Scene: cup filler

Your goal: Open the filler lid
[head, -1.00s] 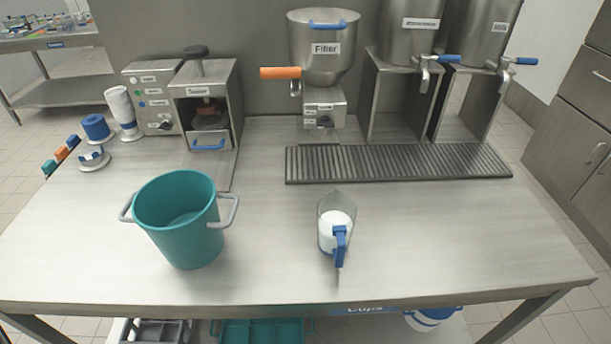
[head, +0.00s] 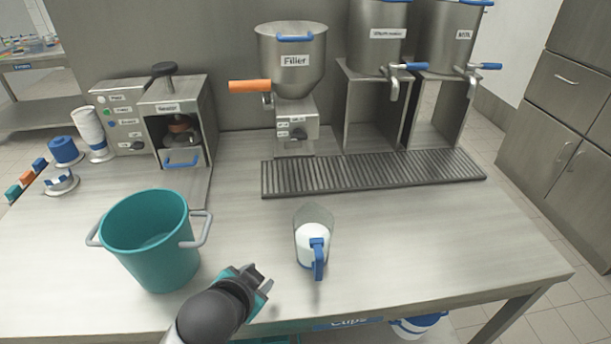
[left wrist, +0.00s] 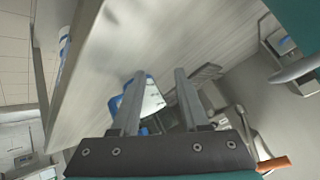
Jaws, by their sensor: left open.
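The steel filler (head: 292,78) stands at the back middle of the counter, with its label facing me and an orange handle (head: 250,86) sticking out to the left. A blue handle (head: 295,38) sits at the front of its top rim; I cannot tell clearly how its lid lies. My left gripper (head: 262,283) is open and empty over the front of the counter, well short of the filler. In the left wrist view its two fingers (left wrist: 159,72) are apart, and the orange handle (left wrist: 275,163) shows at the lower right. My right gripper is not in view.
A clear jug with white contents and a blue handle (head: 318,258) stands right of my gripper. A teal bucket (head: 150,250) stands to its left. A dark drip grate (head: 375,172) lies before the dispensers (head: 440,45).

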